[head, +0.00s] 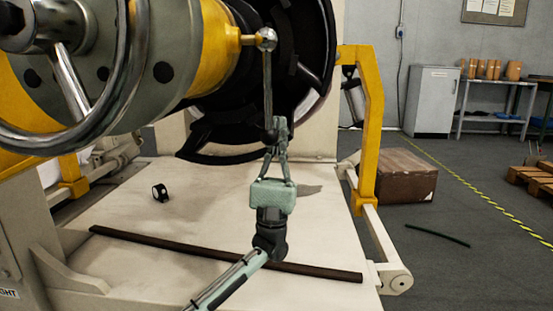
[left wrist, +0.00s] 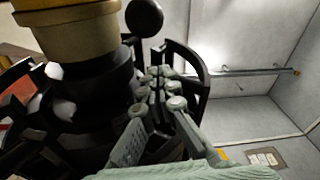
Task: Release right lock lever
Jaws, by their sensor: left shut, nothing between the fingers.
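The lock lever (head: 267,85) is a thin dark rod. It hangs down from a silver ball on a yellow stub of the machine's shaft. Its lower end has a small dark knob. My left gripper (head: 278,124) comes up from below, with its fingertips right beside the lever's lower end. It is shut with nothing between its fingers. I cannot tell whether it touches the lever. In the left wrist view the shut fingers (left wrist: 160,78) point up past dark machine parts. A black ball (left wrist: 145,18), possibly the lever's knob, is just beyond the tips. My right gripper is not in view.
A large grey and yellow shaft with a chrome handwheel (head: 140,70) fills the upper left. A black hub (head: 310,90) is behind the lever. A dark bar (head: 150,245) and a small black roll (head: 160,192) lie on the pale platform. A yellow post (head: 372,130) stands to the right.

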